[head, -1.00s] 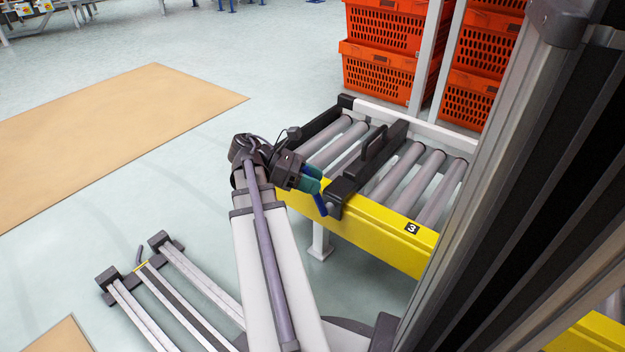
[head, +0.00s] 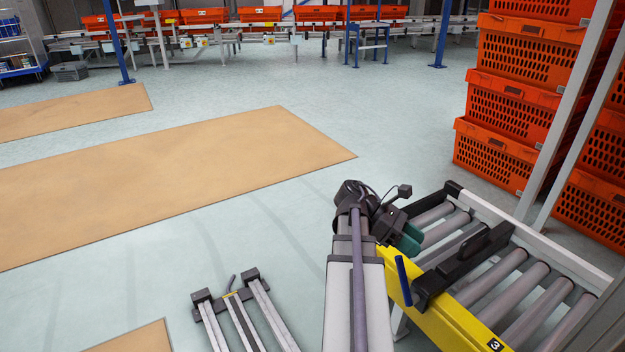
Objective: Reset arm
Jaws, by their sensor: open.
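My gripper (head: 408,262) is at the end of my arm, beside the yellow front rail of the roller conveyor (head: 452,312). Its green and blue finger parts show, and it is open with nothing seen between the fingers. It is close to the left end of the black bar with a handle (head: 465,262) that lies across the rollers. I cannot tell whether it touches the bar or the rail.
Stacked orange totes (head: 515,112) stand behind the conveyor at right, by grey posts (head: 566,110). A tan floor mat (head: 170,185) lies at left on open floor. More orange totes (head: 195,17) line a far conveyor.

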